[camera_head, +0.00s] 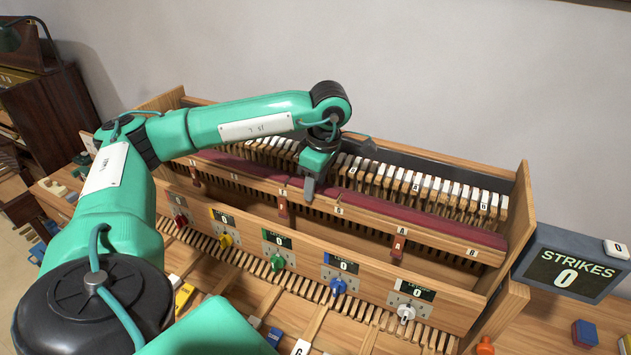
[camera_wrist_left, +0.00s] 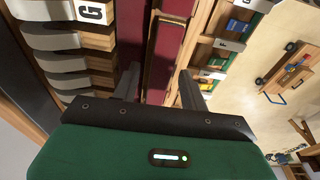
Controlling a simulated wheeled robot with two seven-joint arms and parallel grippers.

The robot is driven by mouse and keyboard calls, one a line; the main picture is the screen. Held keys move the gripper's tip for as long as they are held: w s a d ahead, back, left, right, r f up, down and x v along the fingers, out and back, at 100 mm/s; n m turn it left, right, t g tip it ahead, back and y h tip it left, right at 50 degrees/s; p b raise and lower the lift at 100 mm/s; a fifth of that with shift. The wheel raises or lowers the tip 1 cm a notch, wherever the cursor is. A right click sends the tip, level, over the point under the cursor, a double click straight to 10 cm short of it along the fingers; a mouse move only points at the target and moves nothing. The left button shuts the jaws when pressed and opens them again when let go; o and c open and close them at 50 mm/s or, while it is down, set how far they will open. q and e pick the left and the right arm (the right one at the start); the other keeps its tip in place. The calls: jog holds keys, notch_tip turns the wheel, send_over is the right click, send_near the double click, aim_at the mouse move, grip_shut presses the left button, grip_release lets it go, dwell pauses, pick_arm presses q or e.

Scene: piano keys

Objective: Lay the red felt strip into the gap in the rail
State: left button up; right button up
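The wooden rail carries dark red felt (camera_head: 430,219) along its top, seen to the left and right of my left gripper. My left gripper (camera_head: 309,190) points down at the middle of the rail and hides part of it. In the left wrist view dark red felt (camera_wrist_left: 165,55) lies between the two spread fingers, with a pale line across it near the top. I cannot tell whether this is the loose strip or felt fixed to the rail, and the gap is not clearly seen. My left fingers stand apart. My right gripper is not in view.
A row of key blocks (camera_head: 460,194) stands behind the rail. Coloured knobs, including a green one (camera_head: 277,263), sit on the front panel below. A strikes display (camera_head: 568,270) stands at the right, with an orange object (camera_head: 485,347) near the front edge.

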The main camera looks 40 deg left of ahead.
aim_at(319, 188)
pick_arm(q)
jog(key=shift+r, duration=0.1)
jog(key=shift+r, duration=0.25)
jog(key=r+b, duration=0.1)
jog(key=r, duration=0.1)
jog(key=r+b, duration=0.1)
jog(key=r, duration=0.1)
jog(key=shift+w+d+r, duration=0.1)
jog(key=shift+w+d, duration=0.05)
jog(key=shift+d, duration=0.25)
notch_tip(319, 188, up, 7)
jog(key=d+p, duration=0.1)
jog(key=shift+w+r+p, duration=0.15)
jog(key=shift+p, duration=0.25)
